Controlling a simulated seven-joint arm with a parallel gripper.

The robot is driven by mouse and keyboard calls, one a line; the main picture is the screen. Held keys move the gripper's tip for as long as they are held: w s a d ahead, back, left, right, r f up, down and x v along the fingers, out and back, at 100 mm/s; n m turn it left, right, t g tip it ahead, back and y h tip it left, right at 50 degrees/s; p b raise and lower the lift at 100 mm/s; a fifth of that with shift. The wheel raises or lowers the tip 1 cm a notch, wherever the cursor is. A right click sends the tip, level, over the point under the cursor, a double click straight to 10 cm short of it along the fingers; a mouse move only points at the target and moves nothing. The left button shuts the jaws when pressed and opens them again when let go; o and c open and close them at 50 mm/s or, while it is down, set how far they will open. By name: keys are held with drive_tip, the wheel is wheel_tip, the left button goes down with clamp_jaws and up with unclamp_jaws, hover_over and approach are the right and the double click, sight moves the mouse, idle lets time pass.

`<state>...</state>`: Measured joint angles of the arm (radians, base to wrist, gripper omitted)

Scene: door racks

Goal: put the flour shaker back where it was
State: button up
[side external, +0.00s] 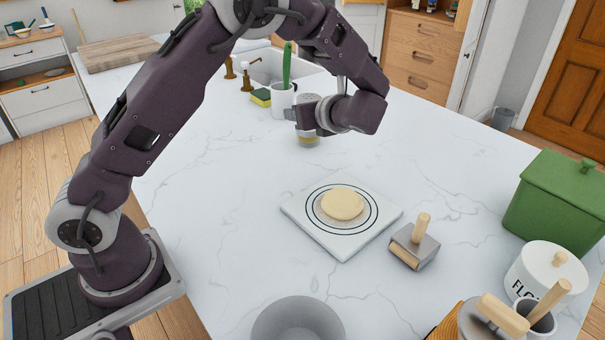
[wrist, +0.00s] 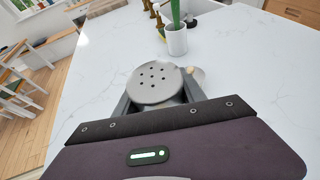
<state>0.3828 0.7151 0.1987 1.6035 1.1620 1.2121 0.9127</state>
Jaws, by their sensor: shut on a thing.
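The flour shaker (wrist: 155,84) has a grey lid with several holes, seen from above between my fingers in the wrist view. In the side view the shaker (side external: 308,139) shows a pale yellowish lower part and looks upright, partly hidden by my gripper. My gripper (side external: 306,118) is shut on it, near the sink end of the counter. In the wrist view my gripper (wrist: 155,97) has a finger on each side of the lid. I cannot tell whether the shaker's base touches the counter.
A white cup (side external: 283,103) with a green-handled tool stands just behind the shaker, with a sponge (side external: 261,97) beside it. A white board (side external: 314,229) with a dough disc (side external: 342,203) lies in front. A scraper (side external: 414,246), flour canister (side external: 541,275) and green box (side external: 560,205) stand to the right.

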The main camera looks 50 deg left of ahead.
drive_tip(key=f+n+g, duration=0.1)
drive_tip(key=f, duration=0.3)
drive_tip(key=a+f+n+g, duration=0.1)
drive_tip(key=f, duration=0.3)
drive_tip(key=a+f+g, duration=0.1)
drive_tip(key=f, duration=0.3)
drive_tip(key=shift+s+a+f+n, duration=0.2)
drive_tip(key=shift+s+a+n, duration=0.1)
drive_tip(key=shift+n, duration=0.1)
drive_tip(key=o, duration=1.5)
drive_tip(key=shift+f, duration=0.1)
drive_tip(key=shift+c, duration=0.2)
